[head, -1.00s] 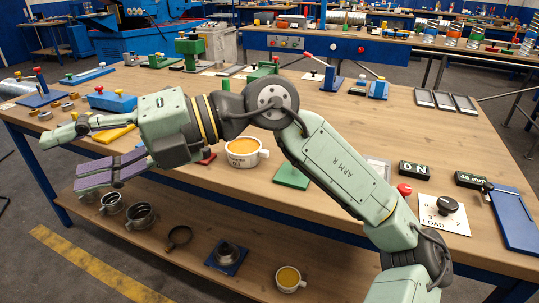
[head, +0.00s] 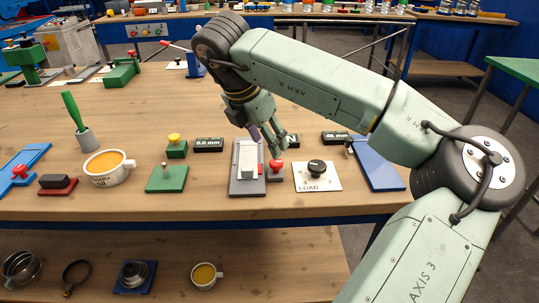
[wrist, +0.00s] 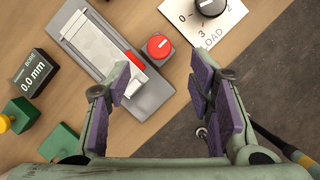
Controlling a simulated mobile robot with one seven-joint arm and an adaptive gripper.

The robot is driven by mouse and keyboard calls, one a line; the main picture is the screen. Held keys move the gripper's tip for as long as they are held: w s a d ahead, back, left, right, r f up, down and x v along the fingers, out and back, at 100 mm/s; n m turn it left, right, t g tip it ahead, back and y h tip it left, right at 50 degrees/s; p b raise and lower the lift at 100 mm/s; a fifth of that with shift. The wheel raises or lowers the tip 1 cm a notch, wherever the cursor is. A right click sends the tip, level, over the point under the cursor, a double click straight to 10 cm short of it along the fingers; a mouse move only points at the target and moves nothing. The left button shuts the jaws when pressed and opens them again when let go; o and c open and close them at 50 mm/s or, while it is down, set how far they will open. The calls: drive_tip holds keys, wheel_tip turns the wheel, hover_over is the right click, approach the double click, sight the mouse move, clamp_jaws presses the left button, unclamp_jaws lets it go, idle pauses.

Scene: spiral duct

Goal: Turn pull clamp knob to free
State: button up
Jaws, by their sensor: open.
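A round red knob with a white line (wrist: 160,46) sits beside a grey plate (wrist: 144,100) carrying a pale block (wrist: 92,42). In the head view the red knob (head: 276,165) is just right of that plate (head: 247,187). No lettering shows on it, so I cannot tell whether it is the pull clamp knob. My gripper (wrist: 160,88) is open and empty, its purple pads spread apart. The knob lies beyond the fingertips, roughly centred between them in the wrist view. In the head view my gripper (head: 270,142) hangs just behind and above the knob, apparently apart from it.
A black knob (head: 317,167) on a white LOAD card (head: 318,184) stands close on the right, with a blue board (head: 378,170) beyond. A green block (head: 167,180), 0.0 mm display (head: 208,145) and cup (head: 109,168) stand left. The bench's front edge is near.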

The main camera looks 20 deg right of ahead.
sight(276, 162)
drive_tip(key=p+x, duration=0.2)
drive_tip(key=x, duration=0.5)
drive_tip(key=shift+w+f, duration=0.1)
drive_tip(key=shift+f, duration=0.25)
drive_tip(key=shift+c, duration=0.2)
drive_tip(key=c, duration=1.1)
